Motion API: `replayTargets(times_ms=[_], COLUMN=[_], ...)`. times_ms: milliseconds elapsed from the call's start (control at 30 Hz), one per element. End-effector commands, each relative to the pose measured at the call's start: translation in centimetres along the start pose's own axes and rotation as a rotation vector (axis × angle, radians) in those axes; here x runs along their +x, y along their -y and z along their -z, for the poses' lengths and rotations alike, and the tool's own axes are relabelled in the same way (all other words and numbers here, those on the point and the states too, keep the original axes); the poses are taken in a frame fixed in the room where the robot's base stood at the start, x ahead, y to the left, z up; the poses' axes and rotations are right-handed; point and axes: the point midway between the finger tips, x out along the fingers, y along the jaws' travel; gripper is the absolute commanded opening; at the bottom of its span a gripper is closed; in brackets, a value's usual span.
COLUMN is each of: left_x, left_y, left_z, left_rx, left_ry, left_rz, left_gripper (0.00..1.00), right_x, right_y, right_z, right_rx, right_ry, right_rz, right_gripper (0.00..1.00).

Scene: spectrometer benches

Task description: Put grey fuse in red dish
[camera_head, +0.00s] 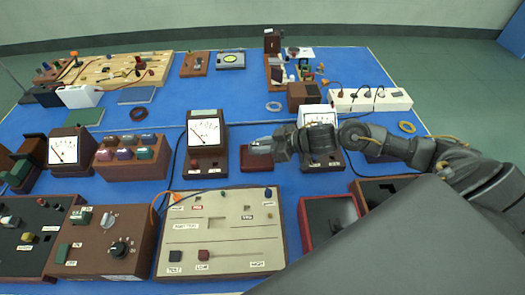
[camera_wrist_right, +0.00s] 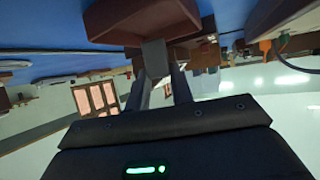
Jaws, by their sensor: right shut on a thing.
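My right gripper (camera_head: 262,148) reaches in from the right over the middle of the bench. In the right wrist view its two fingers (camera_wrist_right: 160,85) are shut on a small grey block, the grey fuse (camera_wrist_right: 155,58). In the head view the fuse cannot be told apart from the fingertips. A low dark red box-like piece, which looks like the red dish (camera_head: 256,164), lies just below and beside the fingertips. A reddish-brown shape (camera_wrist_right: 140,18) is close beyond the fuse in the wrist view. Whether the fuse touches it I cannot tell. My left gripper is not in view.
A white-faced meter (camera_head: 206,138) stands left of the gripper, and another meter (camera_head: 318,116) stands behind my right wrist. A beige panel (camera_head: 225,240) lies in front. A red-rimmed tray (camera_head: 304,226) is at front right. Blue bench top shows behind the gripper.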

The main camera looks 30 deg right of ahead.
Motion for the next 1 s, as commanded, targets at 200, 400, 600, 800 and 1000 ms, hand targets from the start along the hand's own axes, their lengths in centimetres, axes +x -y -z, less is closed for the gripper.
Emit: replayTargets(times_ms=[200,400,600,800,1000], left_x=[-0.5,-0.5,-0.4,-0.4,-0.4], left_y=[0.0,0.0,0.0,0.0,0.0], left_z=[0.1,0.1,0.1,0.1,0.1], left_rx=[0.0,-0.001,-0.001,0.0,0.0], left_ry=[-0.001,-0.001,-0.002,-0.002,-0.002], left_rz=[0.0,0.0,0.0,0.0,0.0], left_gripper=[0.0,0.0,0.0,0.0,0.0], right_x=[1.3,1.4,1.6,1.6,1.5], right_y=[0.0,0.0,0.0,0.0,0.0], right_z=[-2.5,-2.7,-3.0,-2.9,-2.9], right_rx=[0.004,0.001,0.002,0.001,0.001], right_ry=[0.003,0.002,0.002,0.002,0.002], right_rz=[0.0,0.0,0.0,0.0,0.0], right_gripper=[0.01,0.01,0.01,0.45,0.45])
